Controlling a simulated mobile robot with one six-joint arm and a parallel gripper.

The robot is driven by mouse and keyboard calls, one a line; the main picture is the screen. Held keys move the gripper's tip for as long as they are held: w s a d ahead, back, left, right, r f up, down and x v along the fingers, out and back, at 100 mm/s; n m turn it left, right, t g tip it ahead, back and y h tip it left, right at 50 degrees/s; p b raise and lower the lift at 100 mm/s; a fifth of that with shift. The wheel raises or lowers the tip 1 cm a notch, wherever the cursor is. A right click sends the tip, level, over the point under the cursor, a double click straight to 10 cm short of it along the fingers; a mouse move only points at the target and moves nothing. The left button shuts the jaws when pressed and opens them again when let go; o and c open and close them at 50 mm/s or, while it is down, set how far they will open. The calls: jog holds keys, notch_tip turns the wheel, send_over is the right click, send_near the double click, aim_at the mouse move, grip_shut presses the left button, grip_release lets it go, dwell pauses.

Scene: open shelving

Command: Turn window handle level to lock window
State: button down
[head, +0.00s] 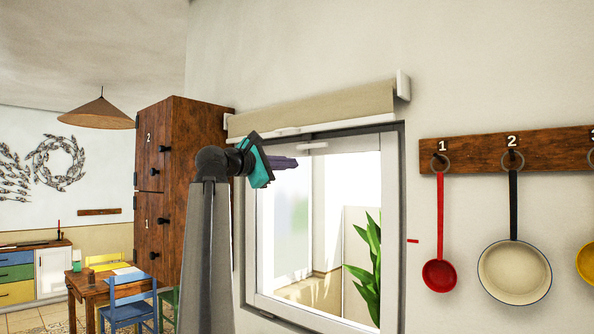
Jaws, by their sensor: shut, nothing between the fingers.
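The window (390,230) has a white sash inside a grey surround, set in the pale wall. A small white bar (312,146) lies roughly level at the top of the sash and looks like the window handle. My gripper (296,162), with dark purple fingers on a teal and black wrist, is in front of the upper left of the window. Its fingers are shut, empty, and point right. The fingertips are just left of and below the white bar in the picture. I cannot tell how far apart they are in depth, or whether the sash is fully closed.
A rolled beige blind (315,110) hangs just above the window. Right of it, a wooden rack (515,150) holds a red ladle (440,274) and a pan (514,272). A tall wooden cabinet (190,190) stands left, behind my arm. A table and chairs are farther left.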

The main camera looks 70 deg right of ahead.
jog(key=shift+v, duration=1.2)
